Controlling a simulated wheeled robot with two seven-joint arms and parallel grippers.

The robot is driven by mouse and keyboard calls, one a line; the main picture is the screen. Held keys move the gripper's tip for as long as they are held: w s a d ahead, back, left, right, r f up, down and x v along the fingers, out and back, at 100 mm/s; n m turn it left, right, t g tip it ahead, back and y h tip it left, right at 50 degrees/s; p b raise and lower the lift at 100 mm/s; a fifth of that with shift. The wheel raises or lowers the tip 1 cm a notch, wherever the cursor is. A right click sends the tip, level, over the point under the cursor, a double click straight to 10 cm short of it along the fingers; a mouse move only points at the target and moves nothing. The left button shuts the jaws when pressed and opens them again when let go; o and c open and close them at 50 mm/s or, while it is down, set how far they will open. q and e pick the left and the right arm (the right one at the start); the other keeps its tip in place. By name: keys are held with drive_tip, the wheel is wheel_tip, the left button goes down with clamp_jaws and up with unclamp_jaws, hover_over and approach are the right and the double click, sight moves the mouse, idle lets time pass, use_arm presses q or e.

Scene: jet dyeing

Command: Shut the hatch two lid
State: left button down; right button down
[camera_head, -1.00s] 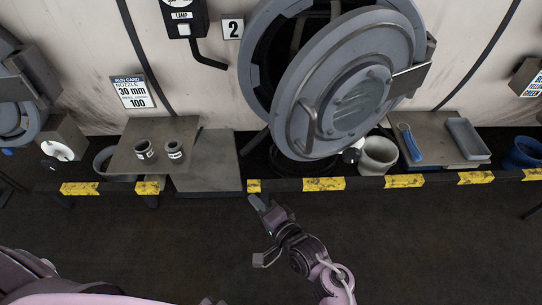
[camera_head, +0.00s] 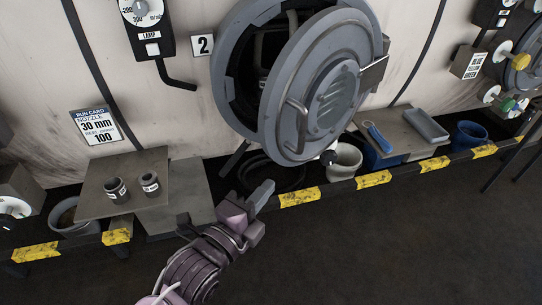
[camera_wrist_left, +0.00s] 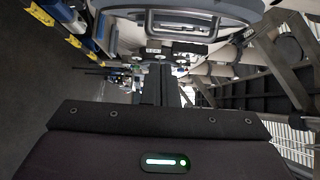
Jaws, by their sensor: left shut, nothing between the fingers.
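The hatch two lid (camera_head: 326,95) is a round grey disc with a bar handle (camera_head: 297,122). In the left wrist view, a grey rounded edge, likely the lid (camera_wrist_left: 190,12), shows at the top. My right gripper is not in view.
A shelf (camera_head: 92,200) with two small dark cups (camera_head: 150,184) is at the left. A yellow-marked rail (camera_head: 337,188) runs in front. The dark floor is clear.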

use_arm(q)
drive_tip(key=p+x, duration=0.1)
drive_tip(key=x, duration=0.2)
drive_tip(key=p+x, duration=0.1)
drive_tip(key=x, duration=0.2)
drive_tip(key=p+x, duration=0.2)
drive_tip(key=x, duration=0.2)
drive_tip(key=shift+r, duration=0.3)
drive_tip(key=shift+w+a+f+p, duration=0.15)
drive_tip(key=shift+w+a+p, duration=0.65)
drive_tip(key=shift+w+a, duration=0.35)
drive_tip(key=shift+w+a+f, duration=0.1)
drive_tip(key=shift+w+a, duration=0.15)
drive_tip(key=shift+a, duration=0.05)
